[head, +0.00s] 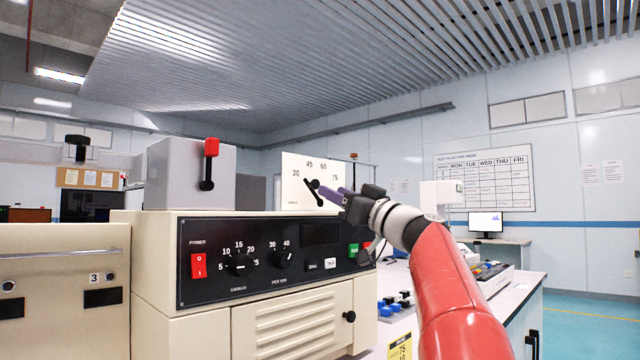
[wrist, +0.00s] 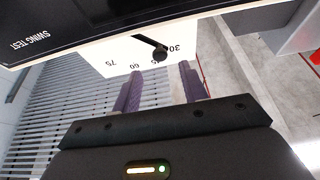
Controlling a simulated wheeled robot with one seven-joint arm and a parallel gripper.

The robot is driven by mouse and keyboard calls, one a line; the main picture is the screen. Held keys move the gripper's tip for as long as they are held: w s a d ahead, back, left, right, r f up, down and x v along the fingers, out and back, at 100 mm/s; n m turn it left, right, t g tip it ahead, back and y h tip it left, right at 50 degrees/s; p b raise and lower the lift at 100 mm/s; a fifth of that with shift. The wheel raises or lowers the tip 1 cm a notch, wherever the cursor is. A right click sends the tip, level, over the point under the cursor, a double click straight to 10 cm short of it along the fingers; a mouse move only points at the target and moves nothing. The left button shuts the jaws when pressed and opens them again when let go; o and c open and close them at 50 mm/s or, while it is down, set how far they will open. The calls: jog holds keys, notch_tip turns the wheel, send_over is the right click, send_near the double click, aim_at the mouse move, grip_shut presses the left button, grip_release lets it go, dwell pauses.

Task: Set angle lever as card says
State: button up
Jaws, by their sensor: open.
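The white angle plate (head: 293,165) stands on top of the cream tester and is marked 30, 45, 60 and 75. Its black angle lever (head: 314,186) points up and left, toward the space between 30 and 45. In the wrist view the lever knob (wrist: 160,53) lies close to the 45 mark. My gripper (head: 328,191) is open, with purple fingers in front of the plate. In the wrist view the fingers (wrist: 158,82) are spread, with the knob just beyond the gap between them. A yellow card (head: 400,347) hangs low at right; it seems to read 75, its lower part cut off.
The black control panel (head: 215,275) has dials, a red power switch and small buttons. A grey box (head: 185,165) with a red-knobbed lever (head: 211,148) stands left of the plate. A bench with blue and black knobs (head: 393,303) is at right. The air above the plate is clear.

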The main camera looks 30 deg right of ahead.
aim_at(317, 184)
jog(key=p+x, duration=0.2)
jog(key=x, duration=0.3)
grip_shut()
